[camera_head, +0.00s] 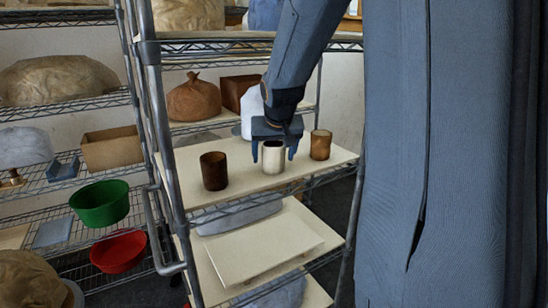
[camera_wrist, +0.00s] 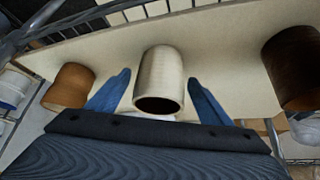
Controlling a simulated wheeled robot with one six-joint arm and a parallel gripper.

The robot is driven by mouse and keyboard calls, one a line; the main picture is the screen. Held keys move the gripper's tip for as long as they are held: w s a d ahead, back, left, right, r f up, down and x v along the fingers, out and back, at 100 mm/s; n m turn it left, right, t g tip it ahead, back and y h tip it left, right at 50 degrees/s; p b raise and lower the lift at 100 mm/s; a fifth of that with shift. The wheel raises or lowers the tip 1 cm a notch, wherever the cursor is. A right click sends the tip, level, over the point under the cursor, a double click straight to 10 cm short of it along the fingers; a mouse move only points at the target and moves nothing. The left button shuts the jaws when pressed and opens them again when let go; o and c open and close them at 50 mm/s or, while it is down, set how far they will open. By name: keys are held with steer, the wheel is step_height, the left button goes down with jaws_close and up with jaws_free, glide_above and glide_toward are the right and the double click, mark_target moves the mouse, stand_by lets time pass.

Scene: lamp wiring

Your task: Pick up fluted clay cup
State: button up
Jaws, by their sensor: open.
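Three cups stand upright in a row on a rack shelf. The middle one is a cream cup (camera_head: 273,160), the left one is dark brown (camera_head: 214,171), and the right one is tan-brown (camera_head: 320,145). I cannot make out fluting clearly on any of them. My gripper (camera_head: 273,156) is open and points down at the cream cup, with one finger on each side. In the wrist view the cream cup (camera_wrist: 158,75) lies between the spread fingers, with a gap on both sides. The tan-brown cup (camera_wrist: 70,86) and dark brown cup (camera_wrist: 294,68) are outside the fingers.
The pale shelf board (camera_head: 258,181) has free room between the cups. A rack post (camera_head: 160,110) rises at the left. A brown sack (camera_head: 194,100) and a dark box (camera_head: 238,91) sit behind. Green (camera_head: 100,203) and red (camera_head: 119,252) bowls are on the left rack.

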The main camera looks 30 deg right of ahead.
steer(key=shift+w+f, duration=0.15)
steer(key=shift+f, duration=0.05)
steer(key=c, duration=1.3)
steer(key=shift+r, duration=0.1)
